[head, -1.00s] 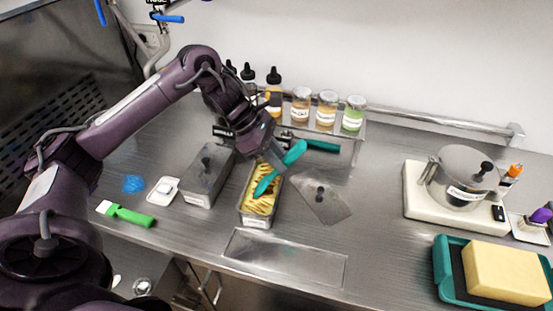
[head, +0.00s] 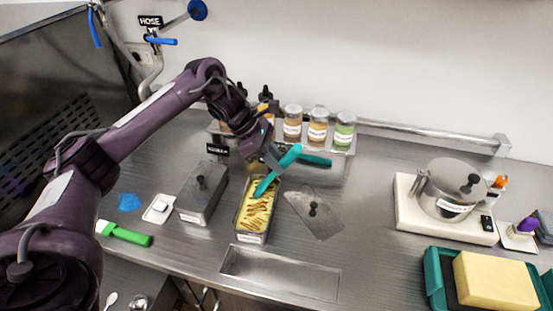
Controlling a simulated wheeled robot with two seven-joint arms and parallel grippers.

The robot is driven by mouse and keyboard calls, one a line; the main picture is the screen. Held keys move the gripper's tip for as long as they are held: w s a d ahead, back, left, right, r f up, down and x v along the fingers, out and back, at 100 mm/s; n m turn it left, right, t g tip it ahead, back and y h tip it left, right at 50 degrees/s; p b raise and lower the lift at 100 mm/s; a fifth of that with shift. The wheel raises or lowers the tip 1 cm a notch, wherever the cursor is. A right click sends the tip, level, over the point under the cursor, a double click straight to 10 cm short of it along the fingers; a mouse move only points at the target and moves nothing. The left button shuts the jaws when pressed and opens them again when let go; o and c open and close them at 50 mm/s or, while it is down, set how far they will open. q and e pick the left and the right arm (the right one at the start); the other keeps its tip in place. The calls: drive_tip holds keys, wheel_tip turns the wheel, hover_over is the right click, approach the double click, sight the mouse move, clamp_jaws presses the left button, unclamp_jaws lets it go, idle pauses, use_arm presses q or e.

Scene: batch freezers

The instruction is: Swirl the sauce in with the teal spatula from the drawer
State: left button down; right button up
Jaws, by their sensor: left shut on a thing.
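The teal spatula (head: 279,168) is in my left gripper (head: 275,157), which is shut on it. The spatula slants down to the left, and its lower end is at the yellow contents of an open metal pan (head: 248,238). Brown sauce streaks (head: 258,212) run across the yellow surface. I cannot tell how deep the tip sits. A second teal handle (head: 316,161) shows just behind the gripper, at the foot of the jar rack. My right gripper is not in view.
A lidded metal pan (head: 202,194) stands left of the open pan, and a loose metal lid (head: 313,213) lies right of it. Jars (head: 318,127) stand on a rack behind. A green-handled tool (head: 126,234) lies front left. A lidded pot (head: 449,188) and a sponge tray (head: 435,277) are at right.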

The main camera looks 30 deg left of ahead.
use_arm(q)
drive_tip(key=shift+s+d+b, duration=0.2)
drive_tip(key=shift+s+d, duration=0.05)
drive_tip(key=shift+s, duration=0.65)
drive_tip(key=shift+s+d+b, duration=0.2)
drive_tip(key=shift+s+d, duration=0.05)
drive_tip(key=shift+s, duration=0.6)
wheel_tip(320, 180, up, 9)
drive_tip(key=p, duration=0.5)
drive_tip(key=shift+f+p, duration=0.15)
drive_tip(key=shift+p, duration=0.15)
drive_tip(key=shift+s+d, duration=0.1)
